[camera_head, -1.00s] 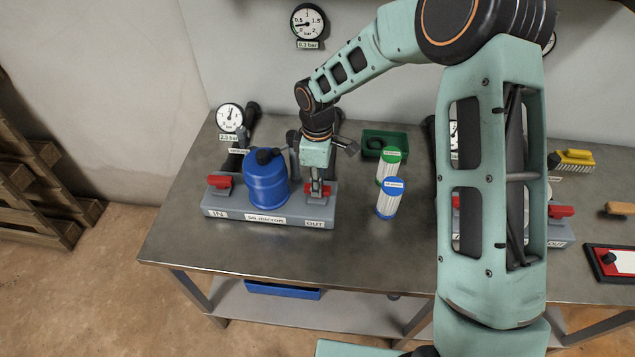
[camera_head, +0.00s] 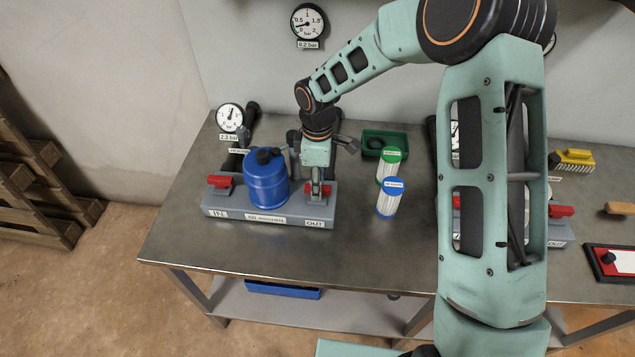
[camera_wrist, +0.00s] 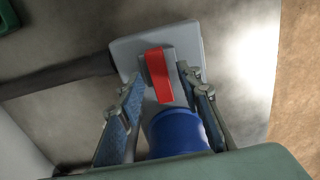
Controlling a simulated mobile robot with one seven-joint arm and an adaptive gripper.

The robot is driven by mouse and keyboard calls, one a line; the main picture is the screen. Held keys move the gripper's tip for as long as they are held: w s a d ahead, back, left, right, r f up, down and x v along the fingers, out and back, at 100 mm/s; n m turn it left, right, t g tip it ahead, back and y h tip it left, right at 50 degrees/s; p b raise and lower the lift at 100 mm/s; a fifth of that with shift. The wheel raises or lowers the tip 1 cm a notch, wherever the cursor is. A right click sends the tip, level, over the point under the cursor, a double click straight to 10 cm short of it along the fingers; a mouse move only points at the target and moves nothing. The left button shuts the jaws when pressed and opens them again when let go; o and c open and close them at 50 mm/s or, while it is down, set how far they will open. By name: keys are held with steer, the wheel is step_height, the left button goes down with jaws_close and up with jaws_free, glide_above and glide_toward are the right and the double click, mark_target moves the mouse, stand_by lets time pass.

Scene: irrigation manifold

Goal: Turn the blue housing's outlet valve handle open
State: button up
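The blue housing (camera_head: 266,186) stands upright on a grey base (camera_head: 243,214) marked IN at its left end and OUT at its right. The red outlet valve handle (camera_head: 327,190) is at the OUT end, partly hidden by my gripper (camera_head: 317,186), which points down over it. In the wrist view, the outlet handle (camera_wrist: 158,75) lies lengthwise toward the blue housing (camera_wrist: 177,132). My gripper (camera_wrist: 160,78) is open there, one finger on each side of the handle, with small gaps showing.
A red inlet handle (camera_head: 220,181) sits at the IN end. Two cartridges, green-capped (camera_head: 389,166) and blue-capped (camera_head: 389,199), stand to the right, before a green bin (camera_head: 384,141). A wall gauge (camera_head: 308,21) hangs behind. The table front (camera_head: 300,255) is clear.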

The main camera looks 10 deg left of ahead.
step_height(320, 180, up, 12)
stand_by(0.6)
stand_by(0.4)
